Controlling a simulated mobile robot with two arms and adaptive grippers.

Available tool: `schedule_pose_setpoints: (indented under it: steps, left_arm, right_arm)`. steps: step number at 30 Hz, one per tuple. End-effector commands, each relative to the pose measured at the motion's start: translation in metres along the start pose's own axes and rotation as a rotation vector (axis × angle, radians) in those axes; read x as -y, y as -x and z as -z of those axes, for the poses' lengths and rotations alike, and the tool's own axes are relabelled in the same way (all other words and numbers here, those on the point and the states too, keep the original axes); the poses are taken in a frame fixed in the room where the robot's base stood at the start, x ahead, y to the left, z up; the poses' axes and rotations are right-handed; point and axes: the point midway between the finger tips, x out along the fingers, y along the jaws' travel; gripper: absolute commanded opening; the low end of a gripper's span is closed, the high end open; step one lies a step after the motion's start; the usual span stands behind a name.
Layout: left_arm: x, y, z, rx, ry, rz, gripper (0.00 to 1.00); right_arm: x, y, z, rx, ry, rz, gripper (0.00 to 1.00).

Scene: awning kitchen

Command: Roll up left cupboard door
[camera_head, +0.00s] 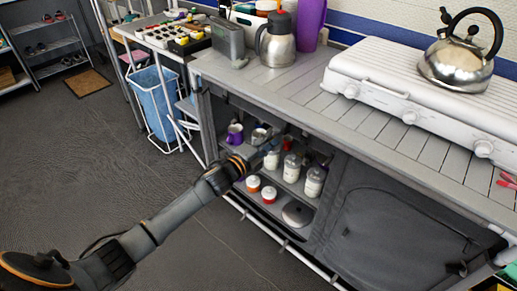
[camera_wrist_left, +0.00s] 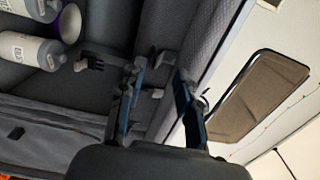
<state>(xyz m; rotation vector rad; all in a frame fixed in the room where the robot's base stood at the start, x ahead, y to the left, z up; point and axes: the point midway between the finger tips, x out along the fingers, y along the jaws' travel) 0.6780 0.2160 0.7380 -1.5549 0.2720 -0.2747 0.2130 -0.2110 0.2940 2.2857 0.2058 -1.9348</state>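The left cupboard (camera_head: 214,112) is open at its front, showing shelves with jars and cups. Dark material lies along its top edge under the countertop; I cannot tell whether it is the rolled door. The right cupboard door (camera_head: 385,235) is a dark grey fabric panel, hanging closed. My left gripper (camera_head: 272,146) is at the upper part of the left opening, in front of the jars. In the left wrist view its two fingers (camera_wrist_left: 162,68) are apart, with no clear object held between them. A dark clip (camera_wrist_left: 92,62) hangs beside them. My right gripper is not in view.
White-lidded jars (camera_head: 291,167) and a purple mug (camera_head: 235,134) stand on the shelves close to my gripper. The grey countertop (camera_head: 300,92) overhangs the opening. A blue bin (camera_head: 154,100) stands left of the unit. The floor (camera_head: 95,150) in front is clear.

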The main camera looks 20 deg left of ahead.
Motion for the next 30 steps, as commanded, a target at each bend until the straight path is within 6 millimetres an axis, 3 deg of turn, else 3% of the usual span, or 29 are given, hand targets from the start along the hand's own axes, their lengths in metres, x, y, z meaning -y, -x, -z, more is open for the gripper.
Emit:
schedule_pose_setpoints:
  steps: [6,12,30]
  left_arm:
    - [-0.001,0.046,0.0,0.0,-0.002,-0.002,0.34]
    - [0.0,0.069,0.0,-0.001,-0.001,0.0,0.34]
    - [0.001,0.074,0.0,0.0,0.0,0.001,0.34]
  right_arm:
    - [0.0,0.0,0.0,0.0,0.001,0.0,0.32]
    - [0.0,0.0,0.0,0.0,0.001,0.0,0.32]
    - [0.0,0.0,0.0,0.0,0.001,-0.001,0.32]
